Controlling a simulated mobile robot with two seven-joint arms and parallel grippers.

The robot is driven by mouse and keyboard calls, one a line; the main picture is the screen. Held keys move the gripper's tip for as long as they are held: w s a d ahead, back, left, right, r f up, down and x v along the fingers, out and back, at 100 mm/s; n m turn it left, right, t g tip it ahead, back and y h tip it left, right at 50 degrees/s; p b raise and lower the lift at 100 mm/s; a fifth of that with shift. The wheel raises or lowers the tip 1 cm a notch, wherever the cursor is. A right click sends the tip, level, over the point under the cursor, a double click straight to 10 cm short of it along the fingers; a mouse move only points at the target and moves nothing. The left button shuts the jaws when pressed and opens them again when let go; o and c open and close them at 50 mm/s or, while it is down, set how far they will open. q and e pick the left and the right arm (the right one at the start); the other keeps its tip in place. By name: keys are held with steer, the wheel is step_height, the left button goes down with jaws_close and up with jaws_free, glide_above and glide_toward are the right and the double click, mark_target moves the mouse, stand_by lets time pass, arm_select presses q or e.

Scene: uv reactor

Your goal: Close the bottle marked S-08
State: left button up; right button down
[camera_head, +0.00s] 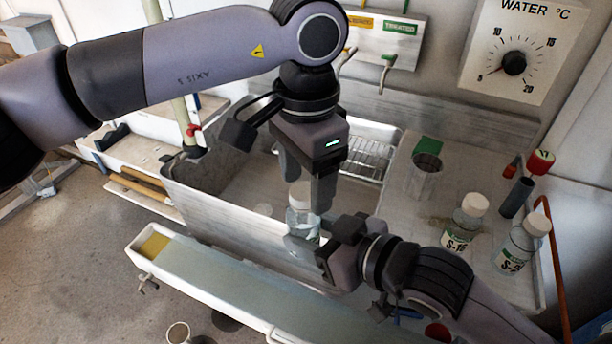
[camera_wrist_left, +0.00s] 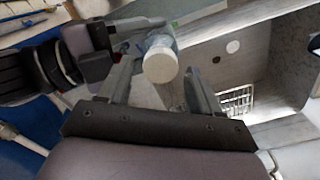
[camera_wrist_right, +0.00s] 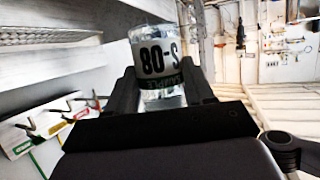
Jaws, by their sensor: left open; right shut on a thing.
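The clear bottle marked S-08 (camera_wrist_right: 157,62) is between the fingers of my right gripper (camera_head: 318,244), which is shut on it. Its label appears upside down in the right wrist view. In the head view the bottle (camera_head: 302,222) is held near the front wall of the sink. A white cap (camera_wrist_left: 160,67) sits at the bottle's mouth; I cannot tell how tightly. My left gripper (camera_head: 308,188) is open above the bottle, pointing down, with a finger on either side of the cap and gaps visible in the left wrist view.
The sink (camera_head: 225,190) lies behind the bottle, with a wire rack (camera_head: 365,158) inside. A white-capped bottle marked S-16 (camera_head: 464,224), another capped bottle (camera_head: 522,246) and an empty glass (camera_head: 425,178) stand on the counter at right. A long trough (camera_head: 215,280) runs along the front.

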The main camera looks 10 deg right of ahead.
arm_select(q)
step_height(320, 180, up, 4)
steer(key=shift+r, duration=0.2)
stand_by(0.3)
